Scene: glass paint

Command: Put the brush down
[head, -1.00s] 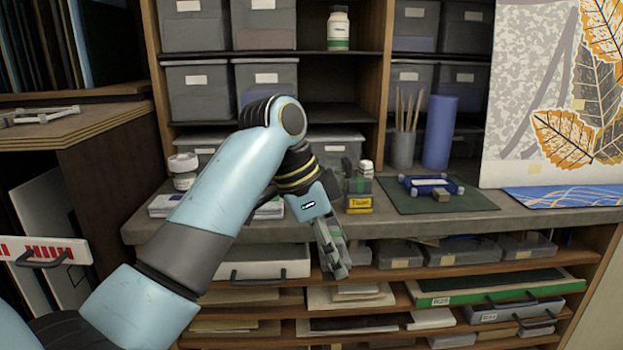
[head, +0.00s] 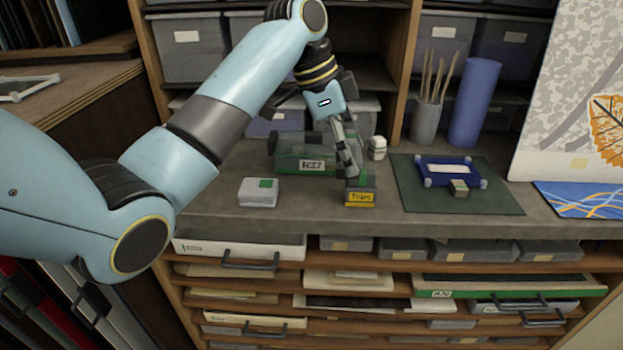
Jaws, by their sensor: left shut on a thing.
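My left gripper (head: 350,168) hangs pointing down over the bench, just behind and above the yellow-labelled tape box (head: 361,190). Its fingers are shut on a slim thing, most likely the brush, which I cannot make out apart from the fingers. I cannot tell whether the held thing touches the bench or the box. Several thin brushes or sticks stand upright in a grey cup (head: 425,122) at the back of the bench. My right gripper is not in view.
A green box labelled R27 (head: 290,158) lies left of the gripper. A small white bottle (head: 377,148) stands to its right. A dark green mat (head: 480,200) bears a blue frame (head: 472,179). A blue roll (head: 472,105) stands behind. Bare bench top (head: 310,205) shows in front.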

